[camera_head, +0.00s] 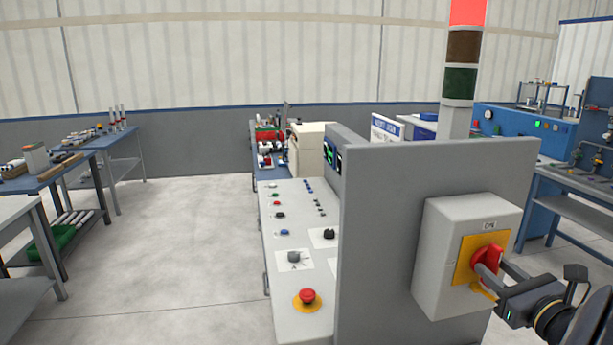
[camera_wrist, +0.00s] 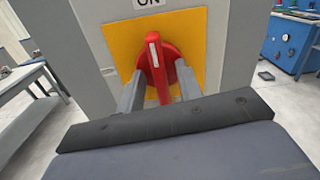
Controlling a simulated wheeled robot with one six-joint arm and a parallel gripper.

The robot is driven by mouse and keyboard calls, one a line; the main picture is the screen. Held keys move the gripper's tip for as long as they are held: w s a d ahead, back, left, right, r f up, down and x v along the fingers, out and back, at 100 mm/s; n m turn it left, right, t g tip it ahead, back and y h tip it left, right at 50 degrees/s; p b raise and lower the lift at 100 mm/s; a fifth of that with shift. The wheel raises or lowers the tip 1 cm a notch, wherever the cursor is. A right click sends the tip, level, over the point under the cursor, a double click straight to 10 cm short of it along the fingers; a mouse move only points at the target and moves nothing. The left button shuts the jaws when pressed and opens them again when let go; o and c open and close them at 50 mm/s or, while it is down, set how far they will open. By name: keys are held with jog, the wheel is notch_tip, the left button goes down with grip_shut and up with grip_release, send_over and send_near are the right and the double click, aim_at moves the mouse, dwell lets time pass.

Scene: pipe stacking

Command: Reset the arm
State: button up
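A red rotary switch (camera_head: 487,261) sits on a yellow plate on a grey-white box (camera_head: 450,240), on the side of a grey panel. My gripper (camera_head: 490,281) is at the switch, reaching in from the lower right. In the wrist view the switch handle (camera_wrist: 153,58) stands upright with its white mark at the top, under a label that reads "ON". My gripper's two fingers (camera_wrist: 160,82) are spread on either side of the handle. They look open, with narrow gaps beside it; whether either one touches is unclear.
The grey panel (camera_head: 383,240) stands beside a console (camera_head: 297,255) with several buttons and a red stop button (camera_head: 307,297). A signal tower (camera_head: 463,65) glows red on top. Workbenches (camera_head: 75,165) stand at the left, with open floor (camera_head: 180,240) between.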

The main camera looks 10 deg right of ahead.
jog(key=n+b, duration=0.2)
jog(key=n, duration=0.1)
jog(key=n+b, duration=0.2)
jog(key=shift+f, duration=0.3)
jog(key=n+b, duration=0.1)
jog(key=n, duration=0.1)
jog(key=shift+r+n, duration=0.2)
jog(key=shift+n, duration=0.2)
jog(key=shift+a+r, duration=0.1)
